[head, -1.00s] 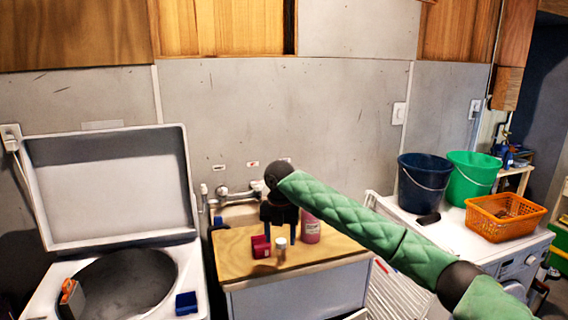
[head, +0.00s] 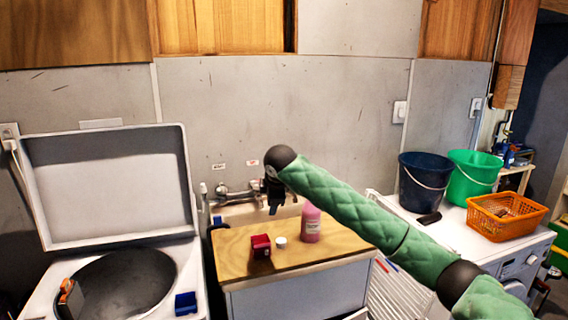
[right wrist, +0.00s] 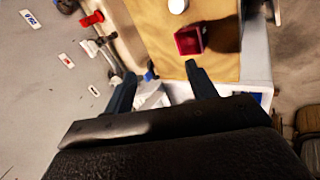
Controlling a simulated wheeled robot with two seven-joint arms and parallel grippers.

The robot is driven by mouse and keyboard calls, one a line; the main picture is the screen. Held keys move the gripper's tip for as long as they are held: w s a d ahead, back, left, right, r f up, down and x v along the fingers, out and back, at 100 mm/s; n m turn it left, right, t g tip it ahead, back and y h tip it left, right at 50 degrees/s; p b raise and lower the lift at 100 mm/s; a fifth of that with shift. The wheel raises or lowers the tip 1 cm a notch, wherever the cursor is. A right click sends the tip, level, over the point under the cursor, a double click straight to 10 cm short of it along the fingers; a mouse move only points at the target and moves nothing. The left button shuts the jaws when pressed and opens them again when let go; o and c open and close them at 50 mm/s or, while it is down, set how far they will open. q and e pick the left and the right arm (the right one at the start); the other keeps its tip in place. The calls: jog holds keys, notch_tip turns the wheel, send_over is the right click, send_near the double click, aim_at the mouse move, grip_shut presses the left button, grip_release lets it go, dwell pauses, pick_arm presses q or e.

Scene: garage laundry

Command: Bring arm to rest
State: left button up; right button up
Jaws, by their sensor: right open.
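My right arm, in a green quilted sleeve, comes in from the right in the head view. Its gripper (head: 274,196) hangs above the back edge of the wooden counter (head: 235,262), near the tap. In the right wrist view its two fingers (right wrist: 162,82) are spread apart with nothing between them. A small red box (head: 261,246), a small white-topped item (head: 280,242) and a pink bottle (head: 311,223) stand on the counter, apart from the gripper. The red box (right wrist: 189,41) looks open-topped in the right wrist view. My left gripper does not show.
A top-loading washer (head: 215,292) with raised lid is at left, with a blue box (head: 186,303) on it. A tap (head: 236,192) is behind the counter. A navy bucket (head: 424,182), green bucket (head: 472,178) and orange basket (head: 507,216) stand on a white machine at right.

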notch_tip(320, 180, up, 6)
jog(key=w+m+t+y, duration=0.1)
jog(key=w+m+t, duration=0.1)
jog(key=m+t, duration=0.3)
jog(key=s+d+f+m+g+h, duration=0.1)
jog(key=s+d+f+m, duration=0.45)
jog(key=f, duration=0.95)
jog(key=s+d+f+m+g, duration=0.15)
jog(key=s+d+f, duration=0.55)
jog(key=f, duration=0.8)
jog(key=s+d+f+m+g+h, duration=0.1)
jog(key=s+d+f+m, duration=0.35)
jog(key=s+f, duration=0.65)
jog(key=s+d+f+g, duration=0.2)
jog(key=s+f, duration=0.6)
jog(key=f, duration=0.3)
jog(key=s+d+f+g, duration=0.1)
jog(key=s+d+f, duration=0.1)
jog(key=s+f, duration=0.75)
jog(key=s+f+g, duration=0.1)
jog(key=s+f, duration=0.2)
jog(key=s, duration=0.4)
jog(key=s+f+m+g, duration=0.1)
jog(key=s+f, duration=0.3)
jog(key=s, duration=0.3)
jog(key=s+f+g, duration=0.1)
jog(key=s+f, duration=0.2)
jog(key=s, duration=0.4)
jog(key=shift+a+f, duration=0.3)
jog(key=shift+a, duration=0.1)
